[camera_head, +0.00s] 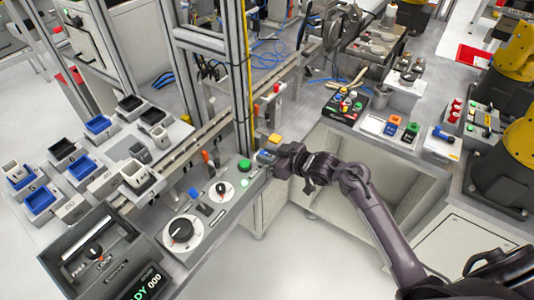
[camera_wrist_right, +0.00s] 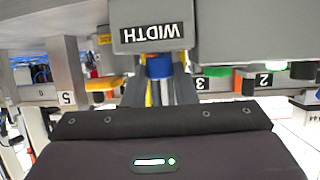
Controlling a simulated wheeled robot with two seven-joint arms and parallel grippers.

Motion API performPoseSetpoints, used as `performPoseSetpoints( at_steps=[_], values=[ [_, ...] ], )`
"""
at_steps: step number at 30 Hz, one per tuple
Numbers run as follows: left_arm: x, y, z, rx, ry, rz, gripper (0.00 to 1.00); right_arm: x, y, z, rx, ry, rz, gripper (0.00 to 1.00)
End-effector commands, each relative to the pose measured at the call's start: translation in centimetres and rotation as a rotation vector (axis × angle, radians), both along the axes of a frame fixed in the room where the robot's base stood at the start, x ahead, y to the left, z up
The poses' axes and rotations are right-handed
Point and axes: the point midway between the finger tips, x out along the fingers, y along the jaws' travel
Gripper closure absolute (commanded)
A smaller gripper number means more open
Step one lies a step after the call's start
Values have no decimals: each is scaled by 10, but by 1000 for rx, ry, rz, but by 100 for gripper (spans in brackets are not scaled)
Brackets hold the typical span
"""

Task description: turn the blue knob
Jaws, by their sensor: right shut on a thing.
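The blue knob (camera_wrist_right: 159,67) shows in the right wrist view, just below a grey housing with a black label (camera_wrist_right: 150,34) that reads WIDTH upside down. My right gripper (camera_wrist_right: 160,84) is shut on the knob, one finger on each side of it. In the head view my right gripper (camera_head: 275,161) reaches from the right to the end of the grey control panel (camera_head: 213,224). There its fingers mostly hide the knob. My left gripper is in neither view.
The panel also has a green button (camera_head: 244,165), dials (camera_head: 181,231) and a red-orange lever (camera_head: 207,158). A metal post (camera_head: 238,90) stands close behind my right gripper. A bench with a button box (camera_head: 346,105) is at the right. Open floor lies in front.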

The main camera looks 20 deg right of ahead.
Motion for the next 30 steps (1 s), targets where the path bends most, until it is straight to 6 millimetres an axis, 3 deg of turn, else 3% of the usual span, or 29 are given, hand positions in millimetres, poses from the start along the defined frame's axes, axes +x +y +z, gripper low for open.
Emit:
performPoseSetpoints(
  at_steps=[15,21,30],
  values=[
    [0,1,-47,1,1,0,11,8,-7,-4,-2,-4,412,98],
    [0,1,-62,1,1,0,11,8,-7,-2,-1,-5,499,98],
    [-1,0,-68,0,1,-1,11,8,-6,1,2,-4,549,98]
  ],
)
